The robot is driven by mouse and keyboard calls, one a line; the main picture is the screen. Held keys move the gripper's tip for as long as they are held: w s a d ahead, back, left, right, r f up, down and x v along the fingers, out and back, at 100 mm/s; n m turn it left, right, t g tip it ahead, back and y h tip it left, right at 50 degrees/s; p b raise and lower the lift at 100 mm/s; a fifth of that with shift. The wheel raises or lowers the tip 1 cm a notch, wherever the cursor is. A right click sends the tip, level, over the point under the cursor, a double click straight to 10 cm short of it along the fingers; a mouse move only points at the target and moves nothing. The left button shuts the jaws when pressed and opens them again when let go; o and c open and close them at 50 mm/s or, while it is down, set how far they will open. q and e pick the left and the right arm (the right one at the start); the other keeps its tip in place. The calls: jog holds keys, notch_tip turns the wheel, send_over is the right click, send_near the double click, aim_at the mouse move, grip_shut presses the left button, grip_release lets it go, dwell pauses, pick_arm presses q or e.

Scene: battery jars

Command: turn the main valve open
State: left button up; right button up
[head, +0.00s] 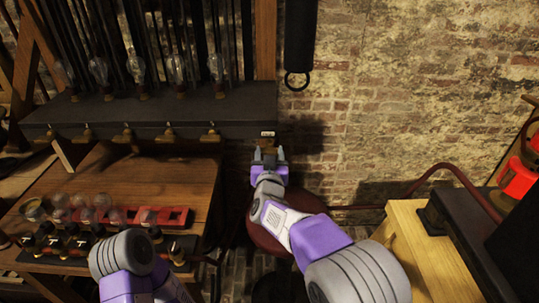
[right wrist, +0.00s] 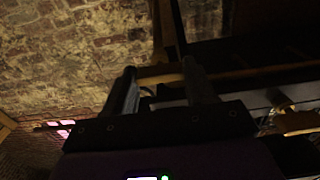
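A small brass fitting with a white label (head: 267,134) above it sits at the right end of the dark shelf front; it may be the main valve, but my gripper partly covers it. My right gripper (head: 269,155) is just in front of and below this label, its two fingers apart with nothing clearly between them. In the right wrist view the fingers (right wrist: 160,92) are also apart; that view is dark and I cannot make out a valve there. I cannot tell whether the fingers touch the fitting. My left arm shows at the bottom, but its gripper does not.
Several brass taps (head: 127,133) line the front of the dark shelf (head: 75,112), with glass bulbs above. A wooden bench (head: 150,180) holds a red rack (head: 172,216) and glass jars. A round dark red stool (head: 262,238) is below my right arm. A brick wall stands behind.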

jog(key=shift+c, duration=1.3)
jog(key=n+p, duration=0.3)
jog(key=p, duration=0.1)
jog(key=shift+r, duration=0.15)
jog(key=shift+n+p, duration=1.8)
jog(key=shift+n, duration=0.2)
jog(key=shift+f, duration=0.2)
jog(key=o, duration=1)
jog(key=shift+o, duration=0.2)
jog(key=s, duration=0.7)
jog(key=shift+s+p, duration=0.35)
jog(key=shift+p, duration=0.1)
